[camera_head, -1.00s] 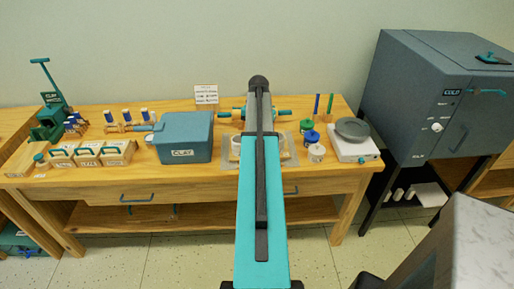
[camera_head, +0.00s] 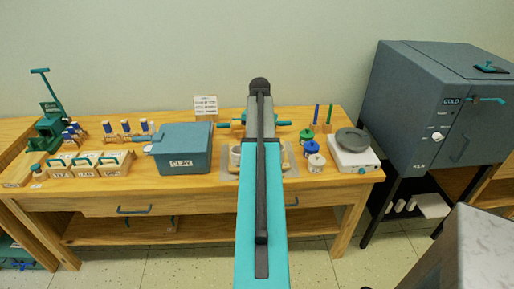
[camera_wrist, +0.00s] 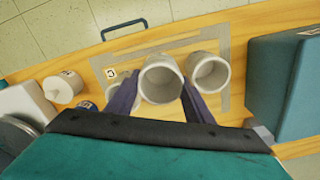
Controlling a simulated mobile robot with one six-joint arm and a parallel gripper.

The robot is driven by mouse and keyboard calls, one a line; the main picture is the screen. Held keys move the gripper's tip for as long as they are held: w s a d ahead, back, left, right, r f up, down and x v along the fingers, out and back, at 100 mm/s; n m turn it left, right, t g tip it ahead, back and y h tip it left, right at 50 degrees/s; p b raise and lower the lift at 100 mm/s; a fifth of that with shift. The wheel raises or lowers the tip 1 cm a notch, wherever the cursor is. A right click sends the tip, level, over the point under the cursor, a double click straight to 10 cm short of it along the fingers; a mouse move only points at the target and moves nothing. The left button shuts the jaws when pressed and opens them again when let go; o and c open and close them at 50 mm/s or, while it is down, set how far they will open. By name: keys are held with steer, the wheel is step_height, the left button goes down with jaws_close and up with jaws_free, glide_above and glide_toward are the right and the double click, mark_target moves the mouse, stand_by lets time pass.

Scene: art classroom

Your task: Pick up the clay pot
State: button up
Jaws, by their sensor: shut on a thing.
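In the wrist view, my gripper (camera_wrist: 159,88) is shut on a pale clay pot (camera_wrist: 161,82), with one dark finger on each side of it. The pot is a round, open, hollow vessel. A similar pale pot (camera_wrist: 209,71) stands close to its right, outside the right finger. Another pale vessel (camera_wrist: 123,97) is partly hidden behind the left finger. In the head view, my arm hides the gripper and the held pot. A pale pot (camera_head: 235,155) shows just left of the arm on the wooden table (camera_head: 100,205). I cannot tell how high the held pot is.
A blue-grey clay box (camera_head: 181,149) stands left of the arm. Lidded jars (camera_head: 312,147) and a white scale (camera_head: 353,155) are to the right. A grey kiln (camera_head: 440,105) stands far right. The table's front edge is near the pots.

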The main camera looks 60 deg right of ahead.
steer(key=s+a+r+b, duration=0.1)
steer(key=s+a+b, duration=0.1)
steer(key=s+a, duration=0.7)
steer(key=shift+s+r, duration=0.15)
steer(key=shift+s, duration=0.7)
steer(key=w+a+n, duration=0.6)
steer(key=w+a, duration=0.4)
steer(key=w, duration=0.3)
steer(key=w+a+n, duration=0.5)
steer(key=w+a, duration=0.5)
steer(key=w, duration=0.4)
steer(key=w+a+n, duration=0.3)
steer(key=a, duration=0.6)
steer(key=w+a+f+n, duration=0.1)
steer(key=w+a+n, duration=0.2)
steer(key=a, duration=0.7)
steer(key=w+a+n, duration=0.4)
steer(key=w+a, duration=0.1)
steer(key=a, duration=0.5)
steer(key=shift+a+f, duration=0.15)
steer(key=shift+a, duration=0.1)
